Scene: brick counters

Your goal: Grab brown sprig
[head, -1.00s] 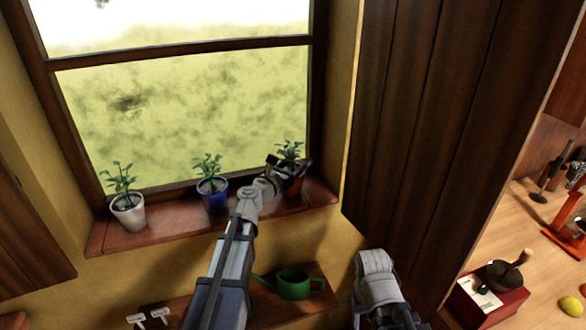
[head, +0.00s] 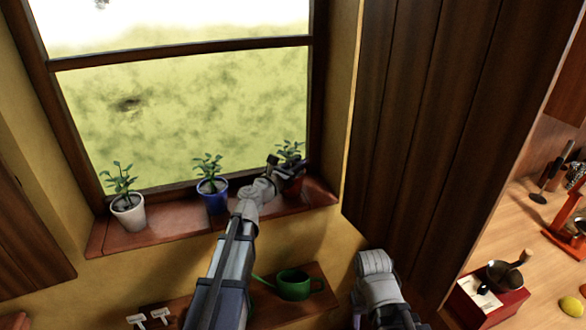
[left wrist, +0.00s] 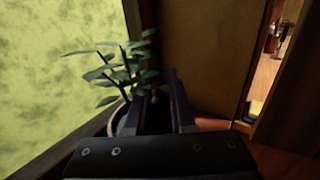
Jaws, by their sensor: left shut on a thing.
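A leafy green plant (head: 290,150) grows in a reddish pot (head: 294,186) at the right end of the windowsill. My left gripper (head: 287,165) is at this plant, in front of its lower leaves and the pot's rim. In the left wrist view the plant (left wrist: 118,72) stands just left of the fingers. The left gripper (left wrist: 164,92) is shut on a thin brownish sprig (left wrist: 156,96), of which only a small bit shows between the fingers. The rest of the sprig is hidden. My right gripper is out of view.
A blue pot (head: 214,200) and a white pot (head: 129,216) with plants stand further left on the sill (head: 165,221). A green watering can (head: 293,285) sits on the shelf below. A dark wooden shutter (head: 420,130) stands to the right.

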